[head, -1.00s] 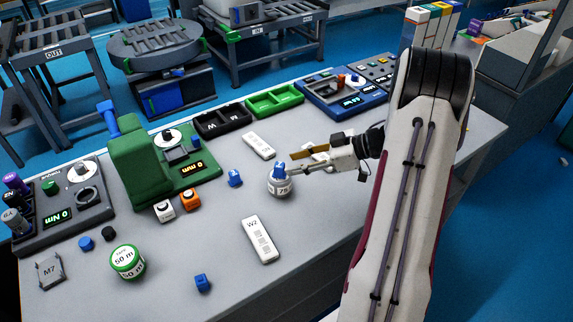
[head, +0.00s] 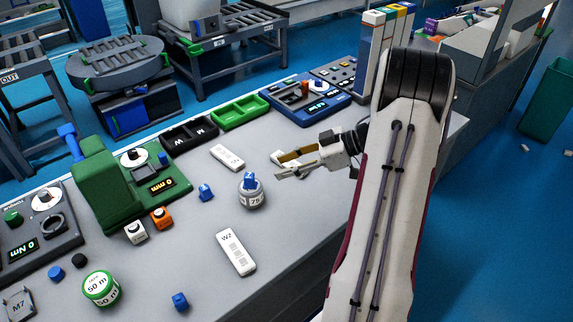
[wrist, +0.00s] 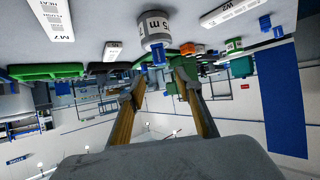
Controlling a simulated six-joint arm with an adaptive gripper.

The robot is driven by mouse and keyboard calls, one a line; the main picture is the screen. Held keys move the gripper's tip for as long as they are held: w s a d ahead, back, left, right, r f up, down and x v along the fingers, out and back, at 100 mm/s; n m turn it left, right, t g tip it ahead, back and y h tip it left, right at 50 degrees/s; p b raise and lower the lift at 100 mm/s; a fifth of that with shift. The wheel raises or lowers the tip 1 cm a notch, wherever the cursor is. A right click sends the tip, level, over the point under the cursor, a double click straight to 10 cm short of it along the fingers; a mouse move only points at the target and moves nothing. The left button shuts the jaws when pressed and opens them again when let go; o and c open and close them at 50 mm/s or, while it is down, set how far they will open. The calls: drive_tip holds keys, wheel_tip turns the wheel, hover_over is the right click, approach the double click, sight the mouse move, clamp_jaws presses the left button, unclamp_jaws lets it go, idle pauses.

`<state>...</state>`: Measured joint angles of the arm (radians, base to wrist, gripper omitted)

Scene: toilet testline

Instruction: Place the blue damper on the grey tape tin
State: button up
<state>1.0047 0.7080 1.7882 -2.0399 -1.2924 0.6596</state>
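The grey tape tin (head: 251,198) stands upright on the grey bench, near its middle in the head view. A small blue damper (head: 250,180) sits on its top, seemingly upright. In the wrist view, which is upside down, the tin (wrist: 154,28) is at the top centre, with the blue damper (wrist: 157,55) against its top face. My gripper (head: 277,165) is to the right of the damper, with a gap between them. Its two fingers are apart with nothing between them, and they also show apart in the wrist view (wrist: 153,82).
Other blue parts lie on the bench, at the tin's left (head: 205,192) and at the front (head: 180,301). A white W2 box (head: 236,252) is in front of the tin; another white box (head: 227,157) is behind it. A green-labelled tin (head: 101,288) stands front left.

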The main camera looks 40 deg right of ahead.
drive_tip(key=w+r+m+t+h, duration=0.1)
drive_tip(key=w+r+t+h, duration=0.2)
drive_tip(key=w+r+h, duration=0.6)
drive_tip(key=s+a+r+m+h, duration=0.1)
drive_tip(key=a+r+m+h, duration=0.1)
drive_tip(key=r, duration=0.5)
drive_tip(key=a+r+m+h, duration=0.1)
drive_tip(key=a+r+m, duration=0.15)
drive_tip(key=r, duration=0.55)
drive_tip(key=s+a+f+m+g+y, duration=0.1)
drive_tip(key=s+a+f+g, duration=0.2)
drive_tip(key=s+a, duration=0.8)
drive_tip(key=s+a+f+m+g+y, duration=0.2)
drive_tip(key=s+a+f, duration=0.3)
drive_tip(key=s+a, duration=0.7)
drive_tip(key=s+g, duration=0.1)
drive_tip(key=s, duration=0.6)
drive_tip(key=shift+f+y, duration=0.2)
drive_tip(key=shift+y, duration=0.1)
